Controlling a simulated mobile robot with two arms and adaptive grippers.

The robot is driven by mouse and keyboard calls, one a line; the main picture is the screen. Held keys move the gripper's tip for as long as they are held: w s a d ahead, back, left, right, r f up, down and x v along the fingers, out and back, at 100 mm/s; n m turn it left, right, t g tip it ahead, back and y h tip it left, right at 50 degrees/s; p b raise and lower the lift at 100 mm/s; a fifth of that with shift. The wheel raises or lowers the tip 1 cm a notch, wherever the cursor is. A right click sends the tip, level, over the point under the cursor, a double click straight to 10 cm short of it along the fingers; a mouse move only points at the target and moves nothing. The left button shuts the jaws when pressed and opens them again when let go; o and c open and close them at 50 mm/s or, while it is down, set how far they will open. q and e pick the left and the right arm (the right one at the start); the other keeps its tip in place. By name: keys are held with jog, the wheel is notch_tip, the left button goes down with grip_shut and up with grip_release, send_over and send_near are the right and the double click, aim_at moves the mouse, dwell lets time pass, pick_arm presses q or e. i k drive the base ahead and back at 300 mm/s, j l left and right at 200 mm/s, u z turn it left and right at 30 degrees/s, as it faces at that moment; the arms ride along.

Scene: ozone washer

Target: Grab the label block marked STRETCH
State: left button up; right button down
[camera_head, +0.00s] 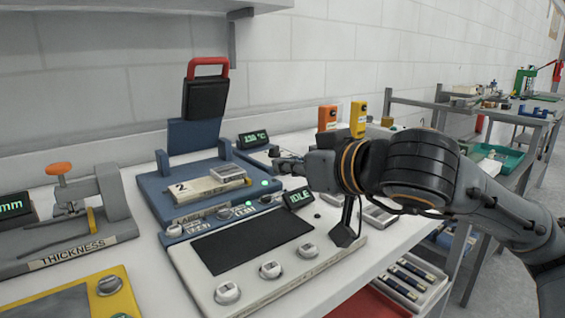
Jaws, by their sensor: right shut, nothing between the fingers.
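I cannot make out a block marked STRETCH; no lettering in view reads that word. My right gripper (283,162) reaches in from the right over the white bench. It is shut and empty, with its tip beside the right edge of a blue press-like station (152,192). A cream block marked 2 (196,189) lies on that station, with a small clear-topped grey piece (228,172) at its right end. My right arm hides part of the bench behind it. My left gripper is out of view.
A control panel reading IDLE (240,246) stands in front of the blue station. A THICKNESS gauge (85,240) is at left. Orange and yellow devices (358,119) stand behind my arm. A tray of dark cylinders (412,279) sits at lower right, and shelves stand beyond.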

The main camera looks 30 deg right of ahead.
aim_at(230, 172)
jog(key=k+l, duration=0.15)
jog(key=k, duration=0.35)
jog(key=k+l, duration=0.15)
jog(key=k, duration=0.35)
